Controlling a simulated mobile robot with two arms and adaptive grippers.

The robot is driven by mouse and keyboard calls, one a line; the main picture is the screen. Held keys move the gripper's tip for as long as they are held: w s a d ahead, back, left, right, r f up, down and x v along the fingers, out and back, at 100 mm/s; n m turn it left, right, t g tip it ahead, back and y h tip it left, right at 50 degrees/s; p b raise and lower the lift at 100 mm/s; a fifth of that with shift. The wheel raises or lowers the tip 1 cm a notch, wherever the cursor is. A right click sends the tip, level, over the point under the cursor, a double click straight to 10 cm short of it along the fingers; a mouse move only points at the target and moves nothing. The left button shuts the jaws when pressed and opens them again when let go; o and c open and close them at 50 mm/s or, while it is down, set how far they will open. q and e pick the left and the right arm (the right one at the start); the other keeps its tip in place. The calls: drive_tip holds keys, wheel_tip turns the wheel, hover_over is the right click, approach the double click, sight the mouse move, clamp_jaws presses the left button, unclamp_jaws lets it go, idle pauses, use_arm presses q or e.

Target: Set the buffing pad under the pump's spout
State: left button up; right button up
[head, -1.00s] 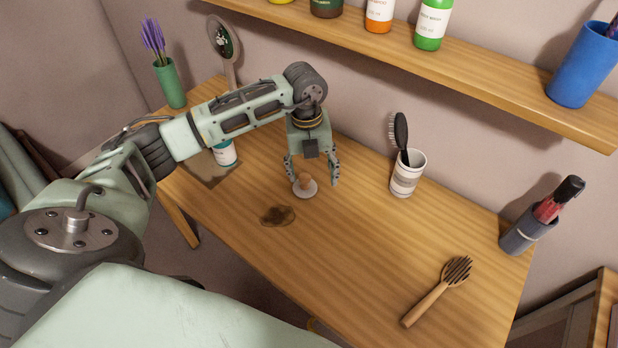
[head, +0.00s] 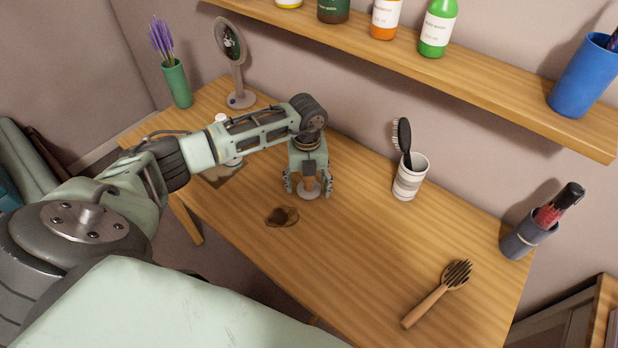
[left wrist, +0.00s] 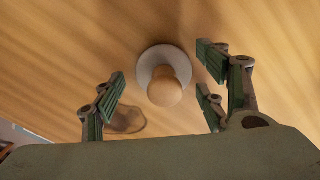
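The buffing pad (head: 309,195) is a pale round disc with a wooden knob, lying flat on the wooden table. My left gripper (head: 308,184) points down over it, with a finger on either side of the knob. In the left wrist view the pad (left wrist: 163,62) and its knob sit between the spread fingers, with gaps on both sides. The pump (head: 235,162) is a white bottle on a dark mat (head: 226,175) at the table's left; my left arm hides most of it, including the spout's direction. My right gripper is out of view.
A brown stain (head: 282,217) lies in front of the pad. A striped cup (head: 410,182) with a brush stands to the right, and a wooden hairbrush (head: 437,296) lies nearer. A mirror (head: 232,62) stands at the back left. A shelf (head: 500,78) overhangs the back.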

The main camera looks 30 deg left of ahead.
use_arm(q)
drive_tip(key=c, duration=1.1)
drive_tip(key=shift+r, duration=0.15)
